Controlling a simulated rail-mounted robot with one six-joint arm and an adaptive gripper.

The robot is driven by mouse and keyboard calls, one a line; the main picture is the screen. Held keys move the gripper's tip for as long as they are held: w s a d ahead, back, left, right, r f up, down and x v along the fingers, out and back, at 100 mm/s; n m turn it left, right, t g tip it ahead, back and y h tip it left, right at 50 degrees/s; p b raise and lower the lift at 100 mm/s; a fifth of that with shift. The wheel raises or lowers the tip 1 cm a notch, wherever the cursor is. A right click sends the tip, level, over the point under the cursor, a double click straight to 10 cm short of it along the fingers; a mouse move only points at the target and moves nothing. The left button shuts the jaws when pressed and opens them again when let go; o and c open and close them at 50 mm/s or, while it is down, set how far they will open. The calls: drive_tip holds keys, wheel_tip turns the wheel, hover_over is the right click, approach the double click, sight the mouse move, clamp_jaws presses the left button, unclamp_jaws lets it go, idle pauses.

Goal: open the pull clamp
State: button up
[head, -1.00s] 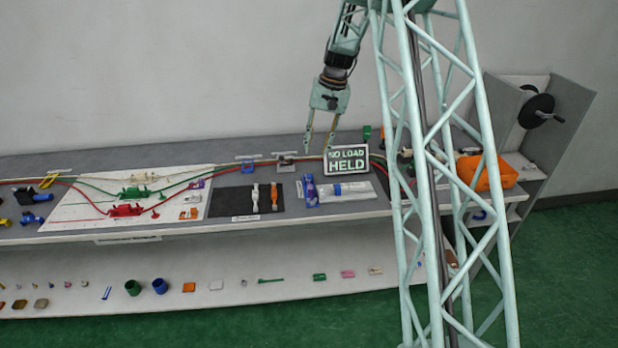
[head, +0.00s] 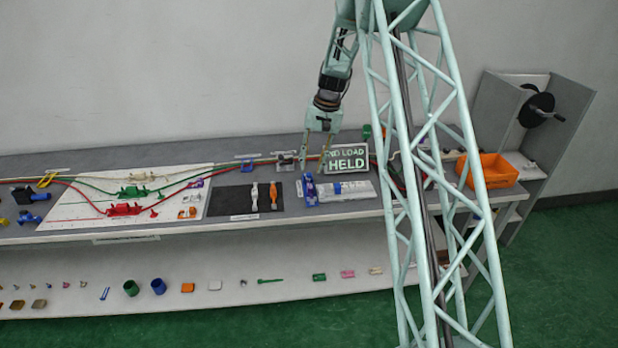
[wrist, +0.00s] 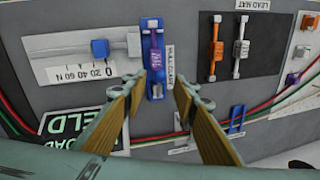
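The pull clamp (wrist: 153,50) is a narrow blue fixture with a purple lever, beside a "PULL CLAMP" label in the wrist view. In the head view the clamp (head: 311,189) stands near the front of the bench, left of a white scale block. My gripper (wrist: 162,88) is open and empty, its two fingers spread either side of the clamp's near end in the wrist view. In the head view my gripper (head: 313,168) hangs just behind the clamp, in front of the bench's back part. I cannot tell whether a finger touches the clamp.
The white block with a 0–60 N scale (wrist: 80,72) and blue slider (wrist: 100,48) sits beside the clamp. A "NO LOAD HELD" sign (head: 346,160) stands close to the fingers. Red and green cables run behind.

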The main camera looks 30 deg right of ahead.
sight(309, 174)
drive_tip(key=shift+w+a+f+b, duration=0.1)
drive_tip(key=shift+a+f+b, duration=0.05)
drive_tip(key=shift+f, duration=0.8)
drive_tip(key=shift+w+a+f+b, duration=0.1)
drive_tip(key=shift+a+f, duration=0.1)
drive_tip(key=shift+f, duration=0.7)
drive_tip(key=shift+w+a+f+b, duration=0.1)
drive_tip(key=shift+a+f+b, duration=0.05)
drive_tip(key=shift+f, duration=0.8)
clamp_jaws()
